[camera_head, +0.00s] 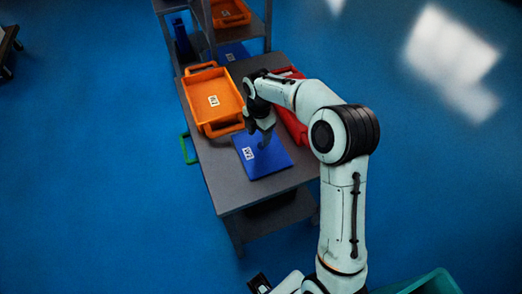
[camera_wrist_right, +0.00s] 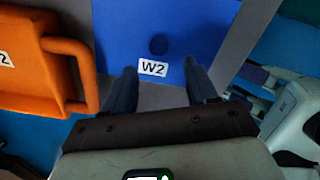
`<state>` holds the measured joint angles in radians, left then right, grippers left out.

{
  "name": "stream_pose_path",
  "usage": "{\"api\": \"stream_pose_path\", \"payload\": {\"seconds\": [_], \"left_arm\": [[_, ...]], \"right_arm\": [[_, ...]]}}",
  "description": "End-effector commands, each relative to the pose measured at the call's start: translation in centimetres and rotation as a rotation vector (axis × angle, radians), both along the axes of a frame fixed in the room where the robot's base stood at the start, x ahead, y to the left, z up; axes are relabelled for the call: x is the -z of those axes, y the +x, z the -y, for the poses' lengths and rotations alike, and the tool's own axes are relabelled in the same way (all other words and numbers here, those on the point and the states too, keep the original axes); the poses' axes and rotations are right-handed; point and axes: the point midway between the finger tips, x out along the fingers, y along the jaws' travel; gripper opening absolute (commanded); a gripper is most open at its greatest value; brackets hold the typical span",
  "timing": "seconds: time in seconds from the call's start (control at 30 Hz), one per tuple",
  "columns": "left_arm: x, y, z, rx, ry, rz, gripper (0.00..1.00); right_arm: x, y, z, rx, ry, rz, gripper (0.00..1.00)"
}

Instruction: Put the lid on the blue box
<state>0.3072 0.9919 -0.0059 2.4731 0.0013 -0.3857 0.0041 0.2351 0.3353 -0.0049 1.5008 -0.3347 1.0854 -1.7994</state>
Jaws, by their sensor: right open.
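A flat blue piece (camera_head: 275,161) with a white label lies on the grey table near its front end. My right gripper (camera_head: 263,141) is over this piece. In the wrist view its two fingers (camera_wrist_right: 158,72) are apart and empty, either side of the label near the piece's edge.
An orange tray (camera_head: 225,110) stands left of the blue piece; its handle (camera_wrist_right: 85,75) is near my fingers. A red tray (camera_head: 293,125) is on the right, partly behind my arm. A green handle (camera_head: 187,148) juts out left. A shelf rack with another orange tray (camera_head: 230,12) stands behind.

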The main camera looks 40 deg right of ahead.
Motion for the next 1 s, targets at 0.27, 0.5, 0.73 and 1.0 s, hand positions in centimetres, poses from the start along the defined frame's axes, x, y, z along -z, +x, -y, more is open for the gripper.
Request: {"api": "stream_pose_path", "payload": {"seconds": [0.27, 0.5, 0.73, 1.0], "left_arm": [[0.0, 0.0, 0.0, 0.000, 0.000, 0.000, 0.00], [0.1, -0.1, 0.0, 0.000, 0.000, -0.001, 0.00], [0.1, -0.1, 0.0, 0.000, 0.000, -0.001, 0.00], [0.1, -0.1, 0.0, 0.000, 0.000, -0.001, 0.00]], "right_arm": [[2.9, 0.0, 0.7, 0.004, 0.000, -0.004, 0.57], [5.5, 0.1, 0.9, 0.002, 0.000, -0.001, 0.57], [5.6, 0.1, 0.9, 0.002, 0.000, 0.000, 0.57], [5.5, 0.1, 0.9, 0.002, -0.001, 0.001, 0.00]]}}
